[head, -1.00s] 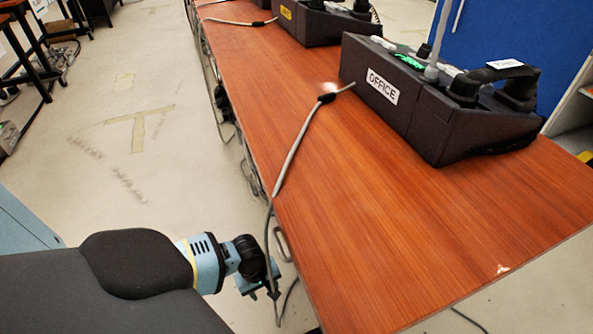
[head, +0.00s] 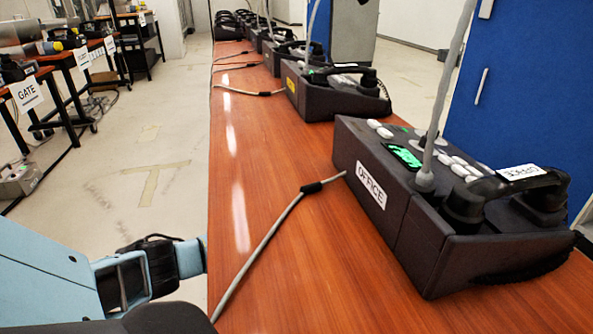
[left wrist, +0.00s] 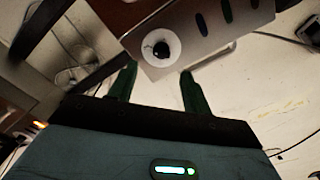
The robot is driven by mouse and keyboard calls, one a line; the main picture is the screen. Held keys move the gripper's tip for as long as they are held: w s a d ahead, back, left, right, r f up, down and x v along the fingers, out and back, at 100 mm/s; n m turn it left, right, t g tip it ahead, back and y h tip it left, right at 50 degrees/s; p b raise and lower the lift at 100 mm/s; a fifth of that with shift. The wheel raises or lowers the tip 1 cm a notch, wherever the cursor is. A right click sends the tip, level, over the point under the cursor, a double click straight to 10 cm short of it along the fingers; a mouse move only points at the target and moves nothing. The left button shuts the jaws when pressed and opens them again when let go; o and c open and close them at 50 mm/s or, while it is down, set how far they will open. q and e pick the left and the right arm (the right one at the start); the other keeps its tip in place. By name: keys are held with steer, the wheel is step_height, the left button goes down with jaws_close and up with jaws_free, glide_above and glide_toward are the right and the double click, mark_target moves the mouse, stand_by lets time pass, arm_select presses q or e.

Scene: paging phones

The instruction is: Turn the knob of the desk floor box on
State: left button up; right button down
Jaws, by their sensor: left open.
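The left wrist view shows a metal box (left wrist: 205,35) with dark slots in its face. On it is a round white plate with a black knob (left wrist: 160,48) at its centre. My left gripper (left wrist: 157,78) is open, its two green fingers pointing at the box. The knob lies ahead of the gap between the fingertips; I cannot tell whether they touch the box. In the head view my left arm is at the lower left beside the table, and its gripper is hidden. My right gripper is not in view.
A long wooden table (head: 290,240) runs away from me. It carries a dark phone console labelled OFFICE (head: 385,215), more consoles behind, and grey cables (head: 262,245). Open floor (head: 150,225) lies to its left. A small grey box (head: 18,180) sits on the floor farther left.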

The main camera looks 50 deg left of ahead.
arm_select(q)
steer(key=shift+r, duration=0.1)
steer(key=shift+s+f+b, duration=0.15)
steer(key=shift+f+b, duration=0.15)
steer(key=shift+f, duration=0.25)
steer(key=shift+s+f+b, duration=0.15)
steer(key=shift+f+b, duration=0.1)
steer(key=shift+f, duration=0.25)
step_height(320, 180, down, 5)
steer(key=shift+r+b, duration=0.15)
steer(key=shift+b, duration=1.1)
steer(key=shift+w+f, duration=0.1)
steer(key=shift+f, duration=0.4)
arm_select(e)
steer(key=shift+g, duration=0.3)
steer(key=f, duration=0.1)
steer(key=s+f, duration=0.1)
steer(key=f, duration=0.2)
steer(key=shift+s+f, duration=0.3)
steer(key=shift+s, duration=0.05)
arm_select(q)
steer(key=shift+c, duration=0.4)
